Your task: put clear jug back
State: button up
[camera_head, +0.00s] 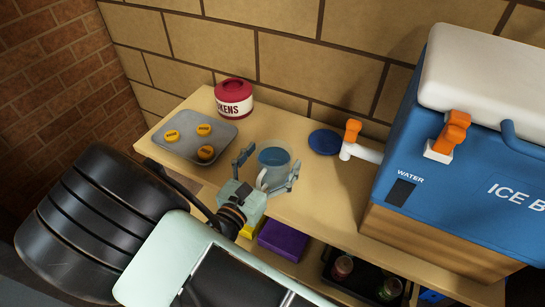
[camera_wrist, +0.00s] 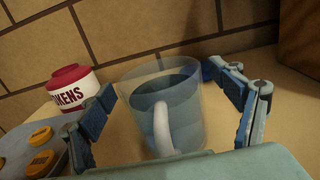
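The clear jug (camera_head: 273,157) stands upright on the wooden shelf top, with bluish liquid visible inside. In the wrist view the jug (camera_wrist: 185,110) fills the middle, its pale handle facing my gripper. My gripper (camera_head: 268,168) is open, with one finger on each side of the jug. In the wrist view, gaps show between the jug and the fingers of my gripper (camera_wrist: 162,90). A round blue disc (camera_head: 325,142) lies flat on the shelf, right of the jug and near the cooler's tap; nothing stands on it.
A blue cooler (camera_head: 450,150) with a white lid and orange-handled tap (camera_head: 352,142) stands at the right. A grey tray (camera_head: 187,143) with yellow tokens and a red-and-white tokens pot (camera_head: 233,102) are at the left. A purple box (camera_head: 282,240) sits below. A wall bounds the back.

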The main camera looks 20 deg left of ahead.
jog(key=shift+r, duration=0.15)
jog(key=s+a, duration=0.1)
jog(key=s, duration=1.1)
jog(key=shift+p, duration=0.4)
